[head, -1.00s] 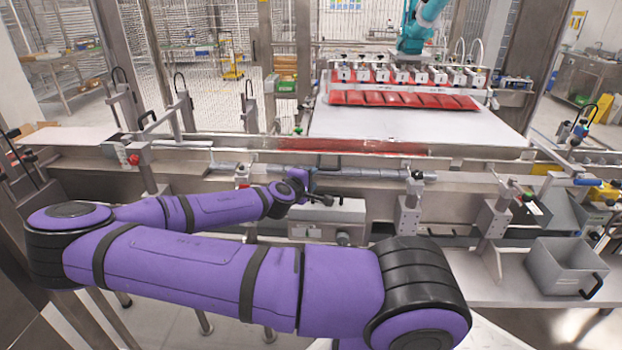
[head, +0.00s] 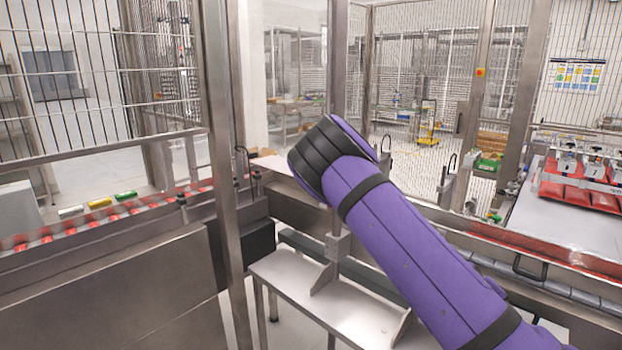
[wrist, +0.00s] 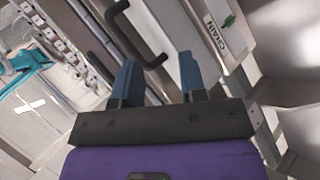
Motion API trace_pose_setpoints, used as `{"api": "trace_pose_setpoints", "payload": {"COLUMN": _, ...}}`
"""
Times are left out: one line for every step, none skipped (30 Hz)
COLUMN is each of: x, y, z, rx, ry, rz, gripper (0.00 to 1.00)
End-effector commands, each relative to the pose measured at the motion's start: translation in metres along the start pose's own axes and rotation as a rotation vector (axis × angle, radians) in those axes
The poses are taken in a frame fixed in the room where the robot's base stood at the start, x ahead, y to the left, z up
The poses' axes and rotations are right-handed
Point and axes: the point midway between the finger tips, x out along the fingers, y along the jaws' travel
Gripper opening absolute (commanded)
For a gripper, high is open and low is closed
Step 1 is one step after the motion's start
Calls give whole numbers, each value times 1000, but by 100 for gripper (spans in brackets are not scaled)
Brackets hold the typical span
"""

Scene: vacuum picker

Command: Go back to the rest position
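My gripper (wrist: 157,78) shows in the wrist view with its two blue fingers apart and nothing between them. A dark bar handle (wrist: 137,38) on the machine lies beyond the fingers; I cannot tell how close it is. In the head view my purple arm crosses from the centre to the lower right, with its black joint raised at the centre. My gripper is outside the head view.
A conveyor (head: 98,228) with red packs and several coloured items runs at the left behind a steel post (head: 222,150). A metal side table (head: 330,300) stands below my arm. Red packs (head: 580,190) lie on a white surface at the right. Mesh fencing stands behind.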

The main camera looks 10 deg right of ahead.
Motion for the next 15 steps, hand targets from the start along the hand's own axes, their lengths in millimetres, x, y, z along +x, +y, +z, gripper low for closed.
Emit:
{"api": "trace_pose_setpoints", "payload": {"x": -6, "y": -5, "z": 1, "rx": 26, "ry": -9, "rz": -53, "gripper": 39}}
{"api": "trace_pose_setpoints", "payload": {"x": -10, "y": -9, "z": 2, "rx": 38, "ry": -16, "rz": -84, "gripper": 39}}
{"api": "trace_pose_setpoints", "payload": {"x": -15, "y": -12, "z": 3, "rx": 54, "ry": -24, "rz": -122, "gripper": 39}}
{"api": "trace_pose_setpoints", "payload": {"x": -19, "y": -16, "z": 3, "rx": 66, "ry": -30, "rz": -152, "gripper": 39}}
{"api": "trace_pose_setpoints", "payload": {"x": -24, "y": -18, "z": 3, "rx": 77, "ry": -35, "rz": -181, "gripper": 39}}
{"api": "trace_pose_setpoints", "payload": {"x": -30, "y": -22, "z": 4, "rx": 91, "ry": -41, "rz": -220, "gripper": 39}}
{"api": "trace_pose_setpoints", "payload": {"x": -35, "y": -24, "z": 4, "rx": 101, "ry": -45, "rz": -247, "gripper": 39}}
{"api": "trace_pose_setpoints", "payload": {"x": -40, "y": -26, "z": 3, "rx": 109, "ry": -49, "rz": -276, "gripper": 39}}
{"api": "trace_pose_setpoints", "payload": {"x": -47, "y": -28, "z": 3, "rx": 122, "ry": -53, "rz": -312, "gripper": 39}}
{"api": "trace_pose_setpoints", "payload": {"x": -53, "y": -30, "z": 3, "rx": 131, "ry": -55, "rz": -339, "gripper": 39}}
{"api": "trace_pose_setpoints", "payload": {"x": -59, "y": -32, "z": 2, "rx": 139, "ry": -56, "rz": -366, "gripper": 39}}
{"api": "trace_pose_setpoints", "payload": {"x": -67, "y": -33, "z": 2, "rx": 149, "ry": -58, "rz": -401, "gripper": 39}}
{"api": "trace_pose_setpoints", "payload": {"x": -74, "y": -33, "z": 1, "rx": 157, "ry": -59, "rz": -427, "gripper": 39}}
{"api": "trace_pose_setpoints", "payload": {"x": -80, "y": -34, "z": 1, "rx": 163, "ry": -59, "rz": -453, "gripper": 39}}
{"api": "trace_pose_setpoints", "payload": {"x": -89, "y": -34, "z": 0, "rx": 172, "ry": -59, "rz": -486, "gripper": 39}}
